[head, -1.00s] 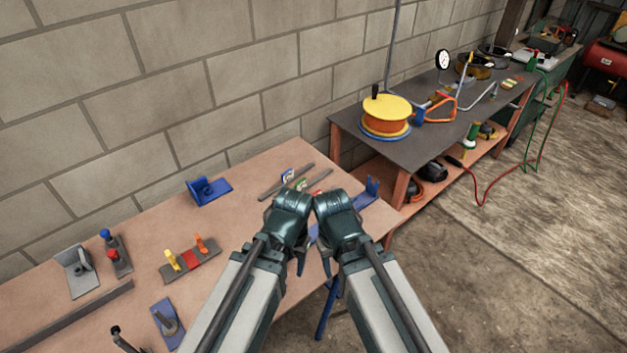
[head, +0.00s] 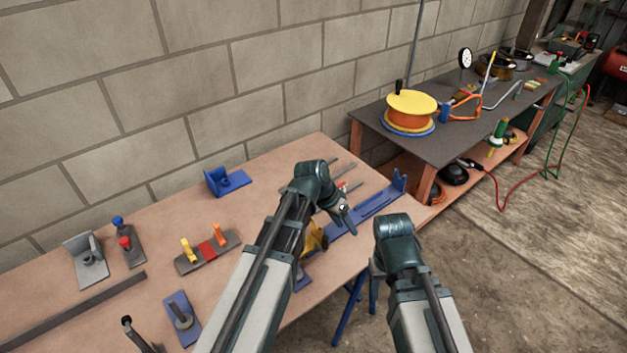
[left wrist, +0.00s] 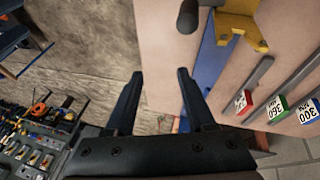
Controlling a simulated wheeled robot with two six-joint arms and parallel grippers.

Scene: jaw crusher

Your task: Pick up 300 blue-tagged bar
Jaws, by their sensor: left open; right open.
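The bar with the blue 300 tag (left wrist: 309,112) is at the right edge of the left wrist view, only partly in frame. Beside it lie the bar with the green 360 tag (left wrist: 278,108) and the bar with a red tag (left wrist: 244,102). In the head view the bar ends show behind my left wrist, which hides the blue tag. My left gripper (head: 345,218) is open and empty above the bench, on the near side of the bars; its fingers (left wrist: 157,98) point away from the tags. My right gripper (head: 379,290) is lower, off the bench's front edge, and open.
A long blue fixture (head: 372,208) with an upright end lies near the bars, with a yellow part (left wrist: 240,28) by it. A block with yellow and orange pegs (head: 206,251) and a blue bracket (head: 228,181) stand further left. A block wall backs the bench.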

